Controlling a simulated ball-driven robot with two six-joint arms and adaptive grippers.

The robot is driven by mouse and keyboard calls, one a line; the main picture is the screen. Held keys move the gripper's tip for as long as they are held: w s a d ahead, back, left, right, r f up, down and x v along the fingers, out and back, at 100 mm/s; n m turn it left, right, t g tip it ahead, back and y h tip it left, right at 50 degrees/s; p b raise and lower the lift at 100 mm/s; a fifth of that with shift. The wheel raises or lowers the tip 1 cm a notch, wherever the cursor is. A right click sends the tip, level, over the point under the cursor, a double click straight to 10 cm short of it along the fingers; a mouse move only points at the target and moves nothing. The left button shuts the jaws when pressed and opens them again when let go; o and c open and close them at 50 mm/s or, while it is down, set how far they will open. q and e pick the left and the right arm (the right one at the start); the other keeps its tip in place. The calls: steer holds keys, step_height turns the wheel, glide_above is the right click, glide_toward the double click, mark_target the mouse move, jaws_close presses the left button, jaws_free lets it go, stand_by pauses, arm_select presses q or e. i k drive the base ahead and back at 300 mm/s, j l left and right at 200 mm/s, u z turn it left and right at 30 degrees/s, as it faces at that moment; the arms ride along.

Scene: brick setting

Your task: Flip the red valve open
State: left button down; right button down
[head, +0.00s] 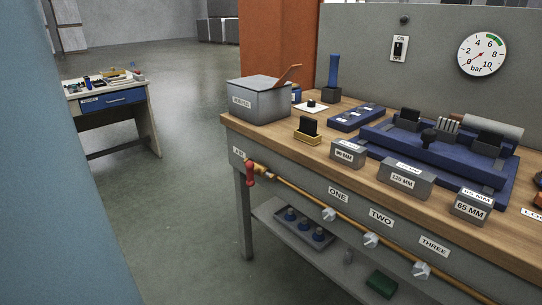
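The red valve (250,174) is at the left end of the brass pipe (305,196) along the front of the workbench. Its red handle hangs downward from the brass body (263,171), crosswise to the pipe. A small label (238,153) sits above it, too small to read surely. Neither of my grippers can be made out in the head view, and nothing touches the valve.
The workbench (225,119) carries a grey lidded box (258,104), a blue vise-like fixture (430,150) and labelled grey blocks (404,179). White taps (328,214) line the pipe. A lower shelf (277,224) holds a tray. Floor (200,210) left of the bench is clear.

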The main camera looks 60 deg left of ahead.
mark_target(249, 165)
steer(key=u, duration=2.05)
